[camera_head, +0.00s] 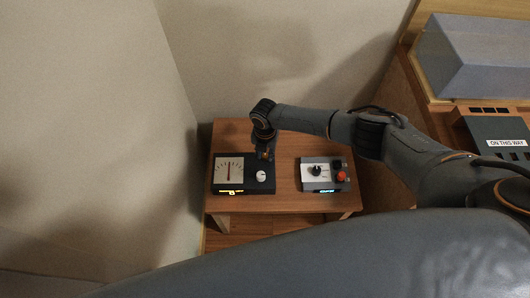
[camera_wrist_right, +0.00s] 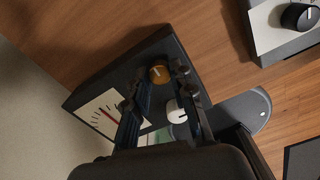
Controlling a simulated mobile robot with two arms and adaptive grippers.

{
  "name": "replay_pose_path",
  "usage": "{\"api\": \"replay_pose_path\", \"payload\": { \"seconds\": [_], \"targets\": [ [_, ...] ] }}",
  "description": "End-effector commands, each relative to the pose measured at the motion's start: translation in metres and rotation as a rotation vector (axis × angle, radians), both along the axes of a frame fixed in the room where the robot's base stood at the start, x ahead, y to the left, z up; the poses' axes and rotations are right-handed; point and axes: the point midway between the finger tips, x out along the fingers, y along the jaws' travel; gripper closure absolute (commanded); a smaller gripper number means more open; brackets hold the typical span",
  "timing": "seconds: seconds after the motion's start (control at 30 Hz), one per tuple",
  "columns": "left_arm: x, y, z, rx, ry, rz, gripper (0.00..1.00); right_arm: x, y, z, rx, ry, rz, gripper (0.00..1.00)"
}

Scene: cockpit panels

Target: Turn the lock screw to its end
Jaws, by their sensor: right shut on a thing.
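The lock screw, a brass-orange knob with a pale mark (camera_wrist_right: 159,73), sits on a dark panel box (camera_wrist_right: 85,85). My right gripper (camera_wrist_right: 161,77) has its fingers on either side of this knob and is shut on it. In the head view my right gripper (camera_head: 265,154) reaches down onto the back right of the box (camera_head: 247,188) and mostly hides the screw. A white knob (camera_head: 262,176) is in front of the gripper; it also shows in the wrist view (camera_wrist_right: 175,110). A dial with a red needle (camera_head: 228,169) is on the left of the box. My left gripper is out of view.
The box stands on a small wooden table (camera_head: 287,185). A second panel box (camera_head: 315,185) with a black knob (camera_head: 316,170) and a red-orange button (camera_head: 341,176) stands to the right. Bare wood separates the boxes. A wall is behind the table.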

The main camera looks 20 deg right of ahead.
Motion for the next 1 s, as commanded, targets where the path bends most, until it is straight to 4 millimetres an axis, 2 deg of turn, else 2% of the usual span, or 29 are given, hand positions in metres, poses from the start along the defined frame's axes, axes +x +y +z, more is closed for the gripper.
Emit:
{"api": "replay_pose_path", "payload": {
  "seconds": [0.27, 1.0],
  "targets": [
    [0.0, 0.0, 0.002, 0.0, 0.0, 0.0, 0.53, -0.001, 0.001, -0.001, 0.001, 0.003, -0.175, 1.0],
    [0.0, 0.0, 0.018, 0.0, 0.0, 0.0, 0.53, -0.001, 0.002, 0.001, 0.001, 0.004, -0.876, 1.0]
  ]
}}
